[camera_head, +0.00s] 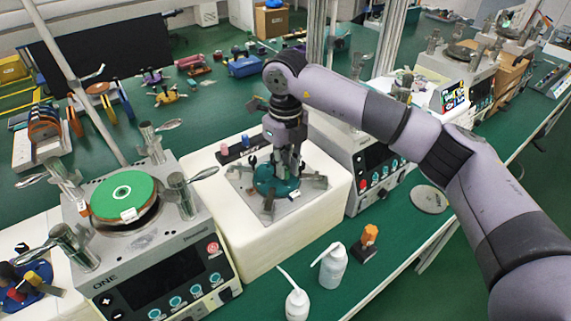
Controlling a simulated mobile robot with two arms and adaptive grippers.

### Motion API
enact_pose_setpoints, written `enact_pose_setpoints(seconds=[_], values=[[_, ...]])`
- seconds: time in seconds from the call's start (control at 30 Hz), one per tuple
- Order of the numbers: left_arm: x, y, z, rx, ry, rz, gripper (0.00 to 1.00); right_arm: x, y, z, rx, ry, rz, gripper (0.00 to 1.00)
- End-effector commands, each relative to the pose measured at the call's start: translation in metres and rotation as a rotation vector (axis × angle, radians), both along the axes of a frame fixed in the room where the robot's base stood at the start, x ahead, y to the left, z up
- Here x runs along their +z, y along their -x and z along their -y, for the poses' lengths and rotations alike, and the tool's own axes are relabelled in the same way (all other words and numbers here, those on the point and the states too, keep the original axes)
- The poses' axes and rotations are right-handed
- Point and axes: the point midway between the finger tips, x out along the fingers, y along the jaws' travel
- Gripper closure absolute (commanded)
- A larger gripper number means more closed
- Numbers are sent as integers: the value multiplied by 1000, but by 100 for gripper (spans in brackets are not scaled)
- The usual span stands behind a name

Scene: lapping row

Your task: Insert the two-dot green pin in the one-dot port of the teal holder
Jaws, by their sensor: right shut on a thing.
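The teal holder (267,181) sits on a grey plate on top of the white block, in the middle of the view. My right gripper (288,164) points down right over the holder, its fingers closed. What it grips is too small and covered to see clearly, and no dots can be made out. A dark pin strip (238,152) lies behind the holder, with a red pin (224,150) and a blue pin (246,141) standing in it; no green pin shows there. The holder's ports are hidden by the fingers. My left gripper is not in view.
A lapping machine with a green disc (124,196) stands at the left, its clamps near the white block (277,243). Another machine (381,168) stands under my right arm. Two white bottles (332,268) and an orange piece (369,235) stand in front.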

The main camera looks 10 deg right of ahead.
Motion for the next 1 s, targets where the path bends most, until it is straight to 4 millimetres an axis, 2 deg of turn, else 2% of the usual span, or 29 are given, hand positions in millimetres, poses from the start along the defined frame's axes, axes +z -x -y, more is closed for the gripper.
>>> enact_pose_setpoints(seconds=[1.0], values=[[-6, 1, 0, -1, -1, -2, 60, -1, 0, 0, -5, 1, 0, 100]])
